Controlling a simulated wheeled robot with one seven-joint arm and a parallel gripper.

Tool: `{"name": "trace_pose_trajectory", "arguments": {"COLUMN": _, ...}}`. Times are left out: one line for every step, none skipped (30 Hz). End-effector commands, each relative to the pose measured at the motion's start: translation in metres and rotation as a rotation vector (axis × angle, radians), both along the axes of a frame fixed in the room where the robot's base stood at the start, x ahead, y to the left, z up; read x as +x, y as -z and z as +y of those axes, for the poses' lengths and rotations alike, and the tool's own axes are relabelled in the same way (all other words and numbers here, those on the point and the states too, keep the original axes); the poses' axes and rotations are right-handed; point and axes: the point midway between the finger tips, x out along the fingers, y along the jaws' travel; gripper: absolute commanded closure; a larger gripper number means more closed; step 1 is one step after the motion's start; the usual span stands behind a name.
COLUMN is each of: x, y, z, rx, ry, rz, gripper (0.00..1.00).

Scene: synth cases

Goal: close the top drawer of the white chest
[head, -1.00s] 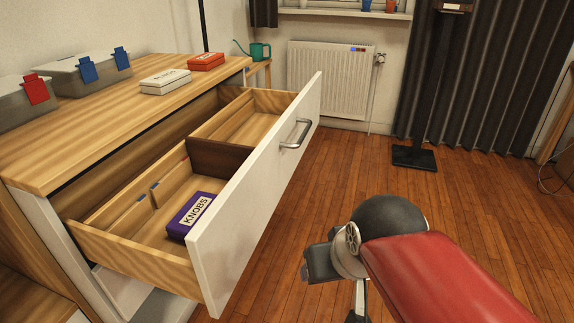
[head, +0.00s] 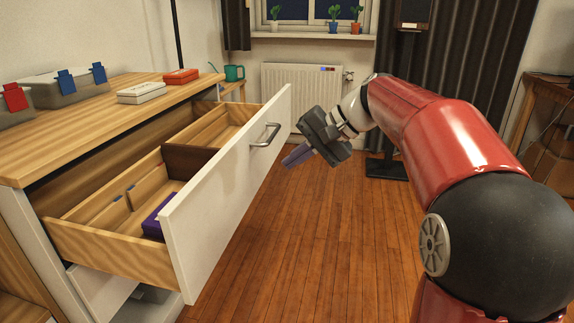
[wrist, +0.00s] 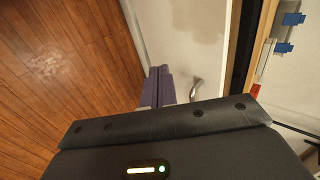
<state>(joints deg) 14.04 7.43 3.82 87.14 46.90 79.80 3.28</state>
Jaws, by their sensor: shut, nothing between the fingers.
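The top drawer of the white chest stands pulled far out, with a white front (head: 225,205) and a metal bar handle (head: 266,136). The drawer's wooden inside has dividers and holds a purple box (head: 158,220). My gripper (head: 290,161) is shut and empty, to the right of the drawer front, in front of its outer face near the handle. In the wrist view, the shut fingers (wrist: 158,88) are beside the handle (wrist: 196,90). I cannot tell whether they touch the front. The chest's wooden top (head: 90,120) is above the drawer.
A white box (head: 141,94), a red box (head: 181,77) and grey cases with coloured latches (head: 68,88) sit on the chest top. A radiator (head: 300,90) and a dark stand base (head: 385,167) are behind. The wooden floor (head: 310,250) before the drawer is clear.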

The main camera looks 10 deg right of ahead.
Motion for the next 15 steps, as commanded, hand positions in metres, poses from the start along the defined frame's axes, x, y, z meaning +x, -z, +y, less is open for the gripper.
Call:
{"name": "trace_pose_trajectory", "arguments": {"x": 0.002, "y": 0.009, "z": 0.007, "rx": 0.000, "ry": -0.003, "rz": 0.003, "gripper": 1.00}}
{"name": "trace_pose_trajectory", "arguments": {"x": 0.003, "y": 0.013, "z": 0.012, "rx": 0.000, "ry": -0.004, "rz": 0.004, "gripper": 1.00}}
{"name": "trace_pose_trajectory", "arguments": {"x": 0.005, "y": 0.019, "z": 0.018, "rx": 0.000, "ry": -0.003, "rz": 0.003, "gripper": 1.00}}
{"name": "trace_pose_trajectory", "arguments": {"x": 0.007, "y": 0.024, "z": 0.022, "rx": -0.001, "ry": -0.004, "rz": 0.004, "gripper": 1.00}}
{"name": "trace_pose_trajectory", "arguments": {"x": 0.008, "y": 0.029, "z": 0.027, "rx": -0.001, "ry": -0.004, "rz": 0.004, "gripper": 1.00}}
{"name": "trace_pose_trajectory", "arguments": {"x": 0.011, "y": 0.035, "z": 0.033, "rx": -0.001, "ry": -0.004, "rz": 0.004, "gripper": 1.00}}
{"name": "trace_pose_trajectory", "arguments": {"x": 0.013, "y": 0.039, "z": 0.037, "rx": -0.001, "ry": -0.002, "rz": 0.004, "gripper": 1.00}}
{"name": "trace_pose_trajectory", "arguments": {"x": 0.014, "y": 0.044, "z": 0.042, "rx": -0.001, "ry": -0.002, "rz": 0.004, "gripper": 1.00}}
{"name": "trace_pose_trajectory", "arguments": {"x": 0.016, "y": 0.049, "z": 0.048, "rx": -0.001, "ry": -0.003, "rz": 0.003, "gripper": 1.00}}
{"name": "trace_pose_trajectory", "arguments": {"x": 0.017, "y": 0.053, "z": 0.052, "rx": -0.001, "ry": -0.004, "rz": 0.004, "gripper": 1.00}}
{"name": "trace_pose_trajectory", "arguments": {"x": 0.019, "y": 0.057, "z": 0.056, "rx": -0.001, "ry": -0.003, "rz": 0.003, "gripper": 1.00}}
{"name": "trace_pose_trajectory", "arguments": {"x": 0.021, "y": 0.057, "z": 0.062, "rx": -0.002, "ry": -0.004, "rz": 0.001, "gripper": 1.00}}
{"name": "trace_pose_trajectory", "arguments": {"x": 0.023, "y": 0.055, "z": 0.067, "rx": -0.002, "ry": -0.004, "rz": 0.000, "gripper": 1.00}}
{"name": "trace_pose_trajectory", "arguments": {"x": 0.025, "y": 0.055, "z": 0.071, "rx": -0.002, "ry": -0.004, "rz": 0.000, "gripper": 1.00}}
{"name": "trace_pose_trajectory", "arguments": {"x": 0.027, "y": 0.055, "z": 0.076, "rx": -0.002, "ry": -0.002, "rz": 0.000, "gripper": 1.00}}
